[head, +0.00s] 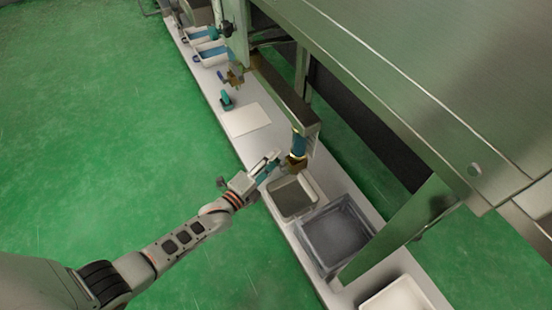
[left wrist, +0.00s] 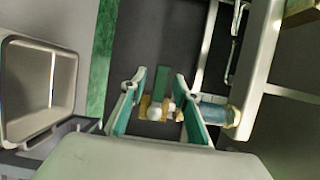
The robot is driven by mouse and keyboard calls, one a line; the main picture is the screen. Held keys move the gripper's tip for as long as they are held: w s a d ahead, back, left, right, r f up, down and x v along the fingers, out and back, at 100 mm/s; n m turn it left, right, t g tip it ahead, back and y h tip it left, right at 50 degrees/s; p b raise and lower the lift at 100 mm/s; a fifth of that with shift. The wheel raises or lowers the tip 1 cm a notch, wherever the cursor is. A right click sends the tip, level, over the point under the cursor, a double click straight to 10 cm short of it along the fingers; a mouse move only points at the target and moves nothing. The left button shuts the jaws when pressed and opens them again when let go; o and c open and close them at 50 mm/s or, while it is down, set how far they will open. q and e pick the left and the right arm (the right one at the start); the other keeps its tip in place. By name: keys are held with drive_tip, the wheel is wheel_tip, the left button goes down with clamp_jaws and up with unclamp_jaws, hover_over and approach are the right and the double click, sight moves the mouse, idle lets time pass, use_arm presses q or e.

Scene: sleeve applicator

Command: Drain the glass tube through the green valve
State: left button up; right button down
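The glass tube (head: 299,145) with blue liquid stands upright under the metal arm of the machine. It also shows in the left wrist view (left wrist: 214,111). A brass valve (head: 296,163) sits at its lower end. In the left wrist view, the green valve handle (left wrist: 161,82) and brass valve body (left wrist: 150,108) show between my fingers. My left gripper (head: 273,163) is at the valve, seen in the left wrist view (left wrist: 160,98) with its teal fingers apart, one on each side of the handle. I cannot tell whether either finger touches it. My right gripper is out of view.
A metal tray (head: 293,214) stands on the bench just below the valve. A grey crate (head: 322,262) is beside it, and a white bin (head: 407,279) farther along. A white sheet (head: 246,120) and a teal object (head: 227,101) lie farther back. A sloping metal panel (head: 410,75) overhangs the right.

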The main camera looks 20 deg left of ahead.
use_arm(q)
drive_tip(key=shift+w+d, duration=0.2)
drive_tip(key=shift+w, duration=0.25)
drive_tip(key=shift+c, duration=0.5)
clamp_jaws()
drive_tip(key=shift+s, duration=0.1)
